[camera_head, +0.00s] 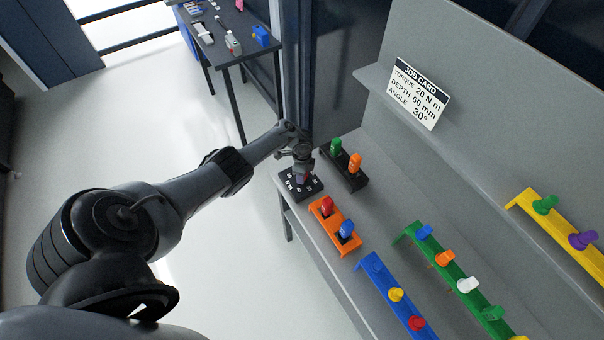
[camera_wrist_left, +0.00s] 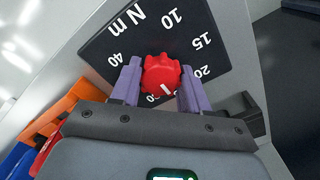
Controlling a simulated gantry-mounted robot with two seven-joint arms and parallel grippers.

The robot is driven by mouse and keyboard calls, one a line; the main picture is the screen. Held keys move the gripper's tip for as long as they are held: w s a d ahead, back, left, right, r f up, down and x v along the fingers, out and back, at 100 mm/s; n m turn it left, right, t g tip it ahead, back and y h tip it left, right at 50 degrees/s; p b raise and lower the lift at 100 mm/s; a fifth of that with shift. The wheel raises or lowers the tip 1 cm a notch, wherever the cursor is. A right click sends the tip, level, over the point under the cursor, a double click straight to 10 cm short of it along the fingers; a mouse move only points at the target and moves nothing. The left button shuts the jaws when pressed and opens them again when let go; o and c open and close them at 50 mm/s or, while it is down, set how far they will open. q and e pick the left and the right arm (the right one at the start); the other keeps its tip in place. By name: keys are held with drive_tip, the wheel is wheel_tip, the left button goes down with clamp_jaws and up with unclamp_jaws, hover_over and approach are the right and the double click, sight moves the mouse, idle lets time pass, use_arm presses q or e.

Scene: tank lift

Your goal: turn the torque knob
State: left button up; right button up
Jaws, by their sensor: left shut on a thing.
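The red torque knob (camera_wrist_left: 161,70) sits on a black dial plate (camera_wrist_left: 110,48) marked "N m" with 10, 15, 20, 30 and 40. Its white pointer line is on the side towards my gripper, towards the area of the 20 and 30 marks; the exact setting is hard to tell. My left gripper (camera_wrist_left: 155,88) has its purple fingers on both sides of the knob, shut on it. In the head view my left gripper (camera_head: 302,178) is over the dial plate (camera_head: 313,190) at the bench's near left corner and hides the knob. My right gripper is not in view.
A job card (camera_head: 418,93) reads torque 20 N m, depth 60 mm, angle 30°. A black block (camera_head: 352,178) with green and orange knobs and an orange rack (camera_head: 333,228) stand close to the dial. Blue, green and yellow racks lie further right.

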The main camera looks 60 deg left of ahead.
use_arm(q)
drive_tip(key=o, duration=1.1)
drive_tip(key=shift+c, duration=0.2)
drive_tip(key=shift+r+p, duration=0.3)
drive_tip(key=shift+r, duration=0.25)
wheel_tip(320, 180, up, 10)
drive_tip(key=p, duration=0.3)
drive_tip(key=shift+f, duration=0.15)
